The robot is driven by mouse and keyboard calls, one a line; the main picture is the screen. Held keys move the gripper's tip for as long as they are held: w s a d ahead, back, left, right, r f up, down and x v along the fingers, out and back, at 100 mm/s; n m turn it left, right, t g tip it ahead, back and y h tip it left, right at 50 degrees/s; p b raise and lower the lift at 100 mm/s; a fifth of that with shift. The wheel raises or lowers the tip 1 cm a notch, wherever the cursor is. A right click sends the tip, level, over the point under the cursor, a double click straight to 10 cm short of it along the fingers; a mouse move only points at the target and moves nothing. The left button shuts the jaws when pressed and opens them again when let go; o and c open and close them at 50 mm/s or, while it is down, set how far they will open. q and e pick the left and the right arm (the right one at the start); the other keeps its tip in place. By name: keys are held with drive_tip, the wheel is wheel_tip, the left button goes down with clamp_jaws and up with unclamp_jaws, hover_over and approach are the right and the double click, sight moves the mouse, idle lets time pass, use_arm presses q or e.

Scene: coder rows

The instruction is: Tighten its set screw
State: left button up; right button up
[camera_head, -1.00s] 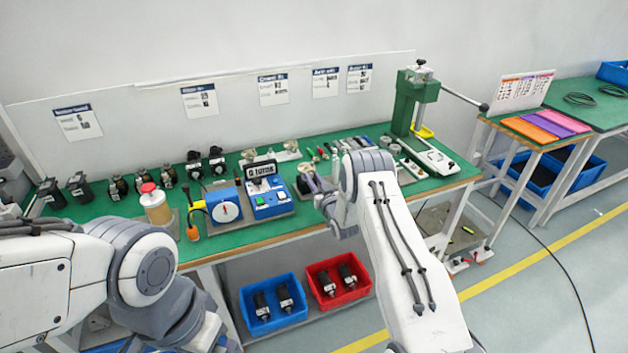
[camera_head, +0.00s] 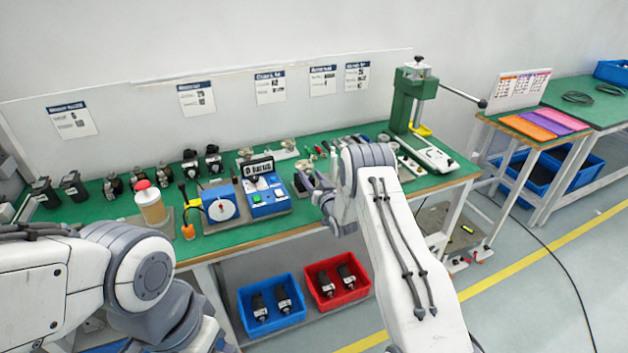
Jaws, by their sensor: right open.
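My right gripper (camera_head: 313,186) is open over the front of the green bench, just right of the blue tester with a small display (camera_head: 268,203). A small dark part (camera_head: 299,183) shows beside its fingers; I cannot tell whether they touch. The set screw is too small to make out. A blue box with a white dial (camera_head: 221,207) stands left of the tester. Several dark motor-like encoders (camera_head: 190,163) stand along the back left of the bench. My left arm is low at the left, its gripper out of view.
Blue (camera_head: 271,321) and red (camera_head: 340,296) bins holding dark parts sit below the bench (camera_head: 240,237).

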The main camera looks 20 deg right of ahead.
drive_tip(key=s+b, duration=0.1)
drive_tip(key=s, duration=0.9)
drive_tip(key=shift+s+d, duration=0.2)
drive_tip(key=a+r+n+g+y, duration=0.25)
drive_tip(key=a+r+g, duration=0.25)
drive_tip(key=a, duration=0.7)
drive_tip(key=s+a+r+n+g, duration=0.2)
drive_tip(key=s+a+r+g, duration=0.2)
drive_tip(key=s+a, duration=0.55)
drive_tip(key=s+a+r+n+g, duration=0.1)
drive_tip(key=s+g, duration=0.2)
drive_tip(key=s, duration=0.8)
drive_tip(key=s+r+n+g+h, duration=0.1)
drive_tip(key=s+r+n+g, duration=0.1)
drive_tip(key=s, duration=0.8)
drive_tip(key=s+a+r+n+g+h, duration=0.1)
drive_tip(key=s+g, duration=0.3)
drive_tip(key=s, duration=0.7)
drive_tip(key=shift+s+a+r+n+p, duration=0.35)
drive_tip(key=shift+r+n, duration=0.1)
drive_tip(key=shift+r, duration=0.05)
